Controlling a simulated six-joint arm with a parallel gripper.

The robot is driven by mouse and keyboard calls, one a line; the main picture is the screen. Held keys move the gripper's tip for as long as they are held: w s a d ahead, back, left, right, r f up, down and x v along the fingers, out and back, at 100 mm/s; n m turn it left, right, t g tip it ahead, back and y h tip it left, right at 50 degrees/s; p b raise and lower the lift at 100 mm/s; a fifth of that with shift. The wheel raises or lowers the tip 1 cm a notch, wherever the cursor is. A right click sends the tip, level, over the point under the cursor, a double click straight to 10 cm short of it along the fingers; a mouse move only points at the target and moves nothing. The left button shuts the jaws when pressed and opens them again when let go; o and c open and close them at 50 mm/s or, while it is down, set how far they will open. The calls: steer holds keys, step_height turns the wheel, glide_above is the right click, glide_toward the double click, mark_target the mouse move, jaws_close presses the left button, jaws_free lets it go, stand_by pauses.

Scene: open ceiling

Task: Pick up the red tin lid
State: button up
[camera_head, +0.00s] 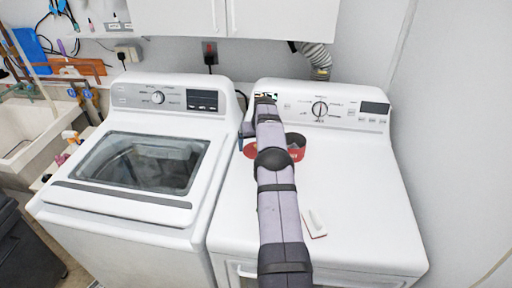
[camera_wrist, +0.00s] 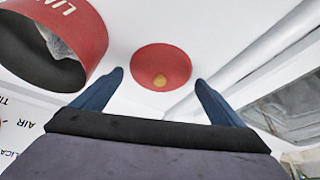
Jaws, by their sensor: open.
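The red tin lid (camera_wrist: 161,62) is a round red disc with a small tan knob, lying on a white surface in the wrist view. I cannot tell the height gap between fingers and lid. A red tin (camera_wrist: 75,35) with white lettering stands open to the left; in the head view it (camera_head: 296,142) is partly behind my arm.
The lid and tin are on top of the right-hand white machine (camera_head: 365,190), near its control panel (camera_head: 345,109). A small white and red item (camera_head: 315,223) lies nearer the front. A washer (camera_head: 130,155) stands to the left. The top's right side is clear.

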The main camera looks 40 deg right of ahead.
steer(key=shift+w+f, duration=0.2)
steer(key=shift+f, duration=0.35)
